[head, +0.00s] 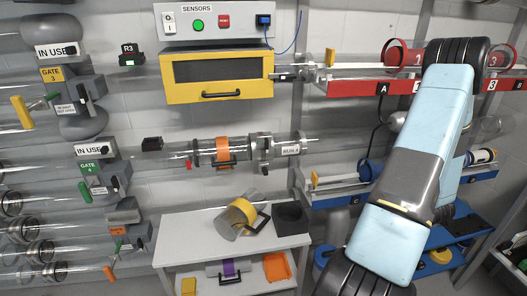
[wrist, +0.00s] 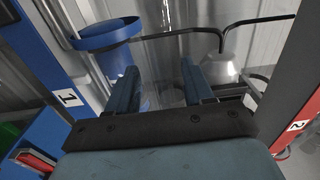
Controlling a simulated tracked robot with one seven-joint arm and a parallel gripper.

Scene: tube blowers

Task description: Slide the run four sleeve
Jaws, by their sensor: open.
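A clear tube run (head: 190,152) crosses the middle of the head view with an orange band (head: 222,150) around it, which may be a sleeve. I cannot read a number four on it. A green GATE 4 tag (head: 88,166) hangs on a grey gate body to its left. My gripper (wrist: 160,88) shows in the wrist view, open, with two blue fingers apart and nothing between them. It faces a blue round collar (wrist: 108,33) with a black wire handle and a silver dome (wrist: 229,68). The fingers are hidden in the head view.
A yellow-fronted box (head: 217,80) is under the SENSORS panel (head: 212,20). Red shelves (head: 350,86) hold red collars at right. A white table (head: 180,245) carries a clear tube with a yellow band and a dark block. A blue post (wrist: 50,75) stands left in the wrist view.

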